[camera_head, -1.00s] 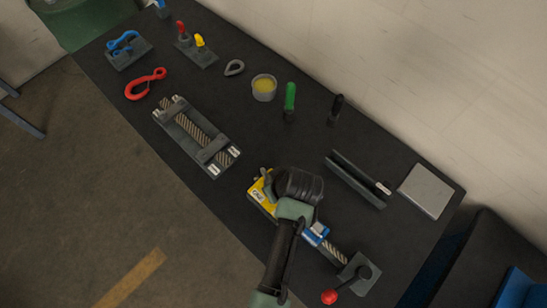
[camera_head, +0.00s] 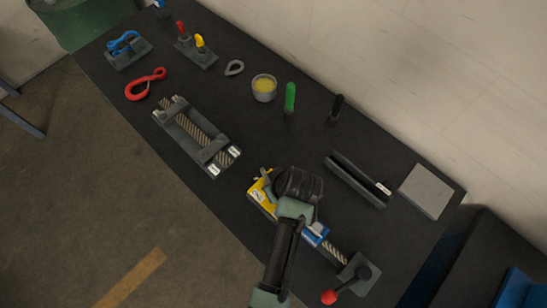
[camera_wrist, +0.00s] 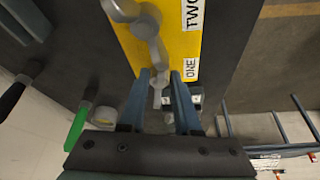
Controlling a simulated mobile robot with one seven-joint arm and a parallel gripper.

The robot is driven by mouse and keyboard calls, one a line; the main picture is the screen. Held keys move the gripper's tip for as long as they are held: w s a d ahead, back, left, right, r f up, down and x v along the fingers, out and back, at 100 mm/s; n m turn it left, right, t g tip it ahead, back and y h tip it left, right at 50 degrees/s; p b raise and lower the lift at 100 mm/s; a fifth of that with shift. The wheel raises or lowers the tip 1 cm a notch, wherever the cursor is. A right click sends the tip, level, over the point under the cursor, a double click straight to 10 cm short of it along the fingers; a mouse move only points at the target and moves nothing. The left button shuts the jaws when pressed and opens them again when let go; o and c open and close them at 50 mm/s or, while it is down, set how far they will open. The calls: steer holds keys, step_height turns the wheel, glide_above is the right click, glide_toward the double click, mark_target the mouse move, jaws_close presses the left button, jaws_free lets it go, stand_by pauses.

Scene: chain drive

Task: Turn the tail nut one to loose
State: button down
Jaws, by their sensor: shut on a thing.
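The yellow block (camera_head: 257,198) lies under my gripper in the head view. In the wrist view the yellow block (camera_wrist: 165,45) bears white labels TWO (camera_wrist: 192,12) and ONE (camera_wrist: 191,68). Grey nut parts run along it: a rounded one (camera_wrist: 125,8) by TWO, and a narrow grey piece (camera_wrist: 158,88) by ONE, which I take for tail nut one. My gripper (camera_wrist: 160,78) has its blue fingers on both sides of this narrow piece, shut on it. The fingers hide part of it, and the nut's turn angle cannot be told.
A rope fixture (camera_head: 192,130) lies left, a dark channel (camera_head: 358,180) right. Behind stand a green-handled tool (camera_head: 290,97) and a yellow-filled cup (camera_head: 264,87).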

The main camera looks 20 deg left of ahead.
steer(key=n+g+b, duration=0.1)
steer(key=n, duration=0.1)
steer(key=w+n, duration=0.1)
steer(key=n, duration=0.1)
steer(key=shift+d+f+n+g+y+b, duration=0.1)
steer(key=shift+d+n+g+y+b, duration=0.1)
steer(key=shift+n+g+y+b, duration=0.15)
steer(key=shift+w+n+g+b, duration=0.25)
steer(key=shift+n+g+b, duration=0.55)
steer(key=shift+n, duration=0.75)
steer(key=c, duration=0.9)
jaws_free()
steer(key=shift+r, duration=0.2)
steer(key=shift+p+v, duration=1.05)
steer(key=shift+v, duration=5.35)
